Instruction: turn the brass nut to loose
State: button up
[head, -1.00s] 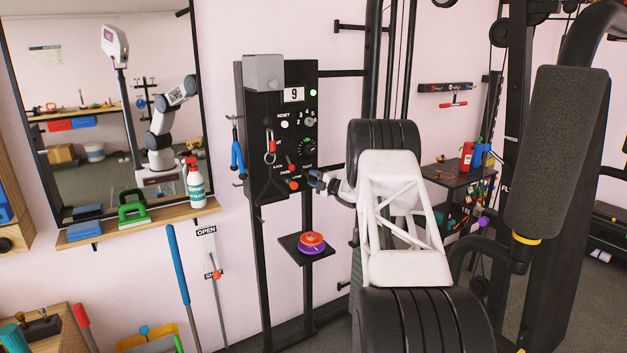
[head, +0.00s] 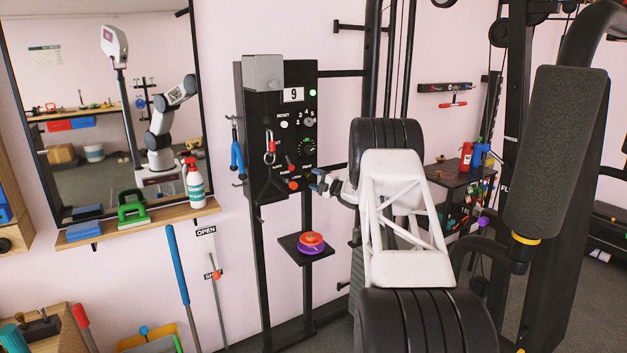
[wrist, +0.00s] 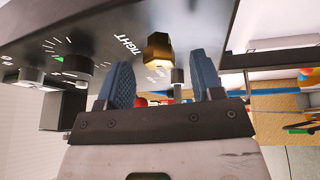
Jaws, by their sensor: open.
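The brass nut (wrist: 157,49) is a dark gold hexagonal piece on the black panel, seen in the wrist view just beyond my fingertips. White lettering ending in "IGHT" is printed beside it. My gripper (wrist: 163,80) is open, with its two blue ridged fingers apart. The nut is ahead of the gap between them, and no contact is visible. In the head view my gripper (head: 319,182) is at the lower right edge of the black panel (head: 275,100). I cannot make out the nut clearly there.
The panel carries a dial (head: 306,147), a red knob (head: 293,185) and a hanging carabiner (head: 269,150). A small shelf below holds red and purple discs (head: 311,242).

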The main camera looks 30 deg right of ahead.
jog(key=v, duration=0.6)
jog(key=shift+s, duration=0.25)
jog(key=shift+d, duration=0.1)
dwell(0.3)
jog(key=s+a+r+m+g+h, duration=0.1)
jog(key=s+a+r+m+h, duration=0.4)
jog(key=a+r, duration=0.45)
jog(key=s+a+r+m+g+h, duration=0.2)
jog(key=s+a+r+m+h, duration=0.3)
jog(key=a+r, duration=0.5)
jog(key=s+a+r+m+g, duration=0.1)
jog(key=s+a+m+g, duration=0.35)
jog(key=s+a, duration=0.85)
jog(key=s+a+f+m+g, duration=0.2)
jog(key=s+a, duration=0.4)
jog(key=s, duration=0.8)
jog(key=s+a+f+m+g+y, duration=0.1)
jog(key=s+a, duration=0.5)
jog(key=s, duration=0.8)
jog(key=s+a+f+m+g+y, duration=0.1)
jog(key=s+a+f+m+g, duration=0.3)
jog(key=s, duration=1)
notch_tip(320, 180, down, 2)
jog(key=shift+s+a+f+g, duration=0.1)
jog(key=shift+s+a+g, duration=0.2)
jog(key=shift+a, duration=0.8)
